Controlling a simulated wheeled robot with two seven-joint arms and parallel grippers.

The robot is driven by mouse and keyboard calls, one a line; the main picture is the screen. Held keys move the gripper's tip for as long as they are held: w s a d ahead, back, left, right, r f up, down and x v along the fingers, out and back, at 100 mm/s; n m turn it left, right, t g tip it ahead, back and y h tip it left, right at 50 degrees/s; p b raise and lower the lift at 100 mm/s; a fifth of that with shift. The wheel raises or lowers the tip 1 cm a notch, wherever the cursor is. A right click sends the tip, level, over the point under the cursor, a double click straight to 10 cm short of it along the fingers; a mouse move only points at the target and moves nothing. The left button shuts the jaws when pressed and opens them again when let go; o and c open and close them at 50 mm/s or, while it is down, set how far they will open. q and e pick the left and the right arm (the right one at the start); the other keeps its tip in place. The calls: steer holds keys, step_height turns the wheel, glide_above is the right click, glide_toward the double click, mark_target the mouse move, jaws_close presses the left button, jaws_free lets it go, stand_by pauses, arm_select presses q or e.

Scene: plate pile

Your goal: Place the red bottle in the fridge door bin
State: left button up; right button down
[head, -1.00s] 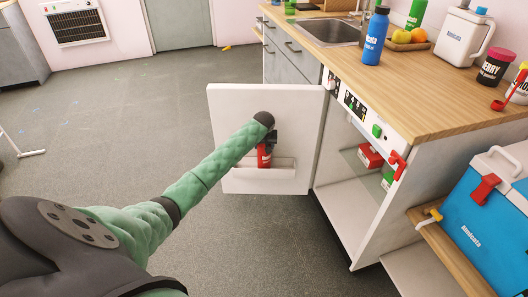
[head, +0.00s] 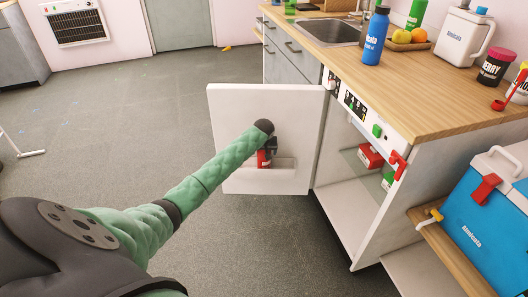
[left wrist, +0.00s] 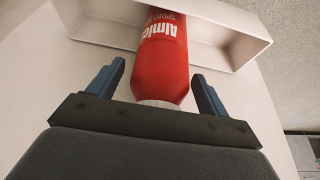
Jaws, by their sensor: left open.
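The red bottle (left wrist: 162,62) stands in the white bin (left wrist: 235,45) on the inside of the open fridge door, as the left wrist view shows. In the head view the bottle (head: 263,159) shows partly, behind my left gripper (head: 271,145), and its lower part is hidden by the bin (head: 284,178). My left gripper (left wrist: 158,90) is open, with one finger on each side of the bottle's near end and visible gaps between. My right gripper is not in view.
The fridge door (head: 230,115) stands wide open. The fridge cavity (head: 350,200) holds red and green boxes (head: 370,156) on a glass shelf. A wooden counter (head: 430,70) with a blue bottle (head: 375,38) is above. A blue cooler (head: 480,220) stands at right.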

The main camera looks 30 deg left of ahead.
arm_select(q)
steer(key=shift+r, duration=0.1)
steer(key=p+v, duration=0.1)
steer(key=v, duration=1.1)
steer(key=s+d+f+m+t+h, duration=0.1)
steer(key=s+d+f+m+h, duration=0.15)
steer(key=s+d+f, duration=0.95)
steer(key=s+d+f+m+h, duration=0.1)
steer(key=s+d+f+m, duration=0.2)
steer(key=s+d+f, duration=0.75)
steer(key=s+d+f+m+t+h, duration=0.1)
steer(key=s+d+f, duration=0.4)
steer(key=s+d, duration=0.6)
steer(key=s+d+f+m+t+h, duration=0.1)
steer(key=s+d+f, duration=0.4)
steer(key=s+d, duration=0.6)
steer(key=s+h, duration=0.1)
steer(key=s, duration=0.2)
steer(key=shift+s+m, duration=0.35)
steer(key=shift+s, duration=0.05)
steer(key=shift+f, duration=0.1)
